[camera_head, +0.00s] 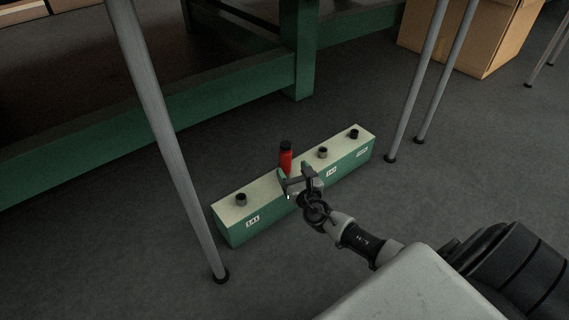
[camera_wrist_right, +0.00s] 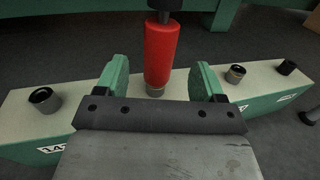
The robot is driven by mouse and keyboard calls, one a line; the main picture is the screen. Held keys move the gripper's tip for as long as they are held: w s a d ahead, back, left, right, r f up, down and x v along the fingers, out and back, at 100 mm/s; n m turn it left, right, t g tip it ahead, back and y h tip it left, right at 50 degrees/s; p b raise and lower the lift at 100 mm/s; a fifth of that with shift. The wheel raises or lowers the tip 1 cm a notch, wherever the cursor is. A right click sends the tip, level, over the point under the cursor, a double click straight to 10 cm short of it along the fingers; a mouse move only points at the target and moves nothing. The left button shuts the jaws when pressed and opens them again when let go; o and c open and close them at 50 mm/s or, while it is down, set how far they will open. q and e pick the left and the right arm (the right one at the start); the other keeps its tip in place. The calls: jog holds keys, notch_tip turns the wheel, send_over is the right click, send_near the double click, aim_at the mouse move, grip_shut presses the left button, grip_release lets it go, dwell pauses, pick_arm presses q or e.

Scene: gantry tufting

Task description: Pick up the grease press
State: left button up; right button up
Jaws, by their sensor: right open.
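The grease press, a red cylinder with a black top (camera_head: 286,160), stands upright on a long green box with a pale top (camera_head: 262,188). In the right wrist view the grease press (camera_wrist_right: 163,52) stands between and beyond the two green finger pads, with a metal collar at its foot. My right gripper (camera_head: 297,178) is open at the near side of the press. In the right wrist view the fingers (camera_wrist_right: 161,80) lie one on each side of it, with gaps visible. I cannot tell whether the press is fully between the fingertips. My left gripper is not in view.
Several dark-rimmed fittings, one of them at the left (camera_head: 241,199), stick up from the box top. Thin grey legs (camera_head: 165,130) rise on both sides of the box. A green frame (camera_head: 230,97) stands behind, and a cardboard box (camera_head: 470,38) sits at the back right.

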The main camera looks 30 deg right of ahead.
aim_at(288, 164)
jog(key=w+b, duration=0.2)
jog(key=w, duration=0.1)
jog(key=w+d+b, duration=0.1)
jog(key=w, duration=0.1)
jog(key=shift+f, duration=0.35)
jog(key=shift+w+r, duration=0.1)
jog(key=shift+w, duration=0.35)
jog(key=c, duration=1.2)
jog(key=shift+r, duration=0.1)
